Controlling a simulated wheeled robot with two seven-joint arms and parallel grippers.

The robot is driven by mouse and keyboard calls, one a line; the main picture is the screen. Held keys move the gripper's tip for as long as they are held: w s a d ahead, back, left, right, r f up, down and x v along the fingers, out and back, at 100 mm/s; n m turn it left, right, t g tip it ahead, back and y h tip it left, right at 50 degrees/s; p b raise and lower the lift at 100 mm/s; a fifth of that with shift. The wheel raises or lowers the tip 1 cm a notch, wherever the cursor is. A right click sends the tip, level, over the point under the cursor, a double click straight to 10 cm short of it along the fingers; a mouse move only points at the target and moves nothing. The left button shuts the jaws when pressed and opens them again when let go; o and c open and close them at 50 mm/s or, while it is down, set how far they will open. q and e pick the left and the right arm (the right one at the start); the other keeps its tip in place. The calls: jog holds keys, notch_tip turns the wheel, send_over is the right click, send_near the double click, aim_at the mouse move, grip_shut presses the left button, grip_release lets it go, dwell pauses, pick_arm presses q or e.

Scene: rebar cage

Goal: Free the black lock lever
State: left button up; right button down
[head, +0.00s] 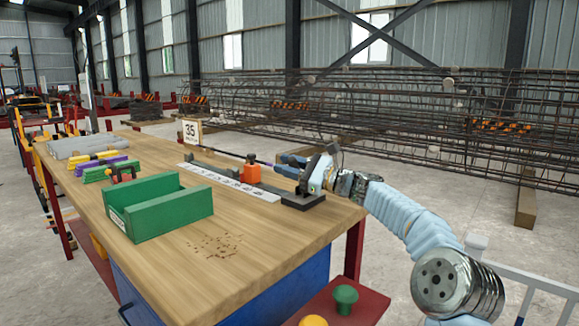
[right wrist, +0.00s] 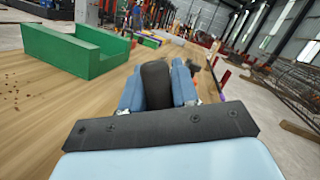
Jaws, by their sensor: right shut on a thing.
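My right gripper (head: 290,164) reaches in from the right over the bench's far right part. In the right wrist view its blue fingers (right wrist: 157,92) sit on both sides of a thick black rounded piece (right wrist: 156,80), which appears to be the black lock lever, and are shut on it. In the head view the fingers and wrist hide most of the lever. A black base block (head: 303,200) lies below the wrist, at the right end of a dark rail with an orange block (head: 251,173) on it. My left gripper is not in view.
A white marked strip (head: 228,183) runs along the rail. A green open bin (head: 170,222) stands on the wooden bench, with small brown bits (head: 217,245) in front. A "35" sign (head: 191,131) stands behind. Rebar cages (head: 400,110) lie beyond the bench.

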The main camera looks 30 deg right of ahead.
jog(key=shift+f, duration=0.1)
dwell(0.3)
jog(key=c, duration=0.9)
grip_release()
jog(key=b+v, duration=0.2)
jog(key=v, duration=1.1)
jog(key=shift+s+d, duration=0.2)
jog(key=shift+s, duration=0.1)
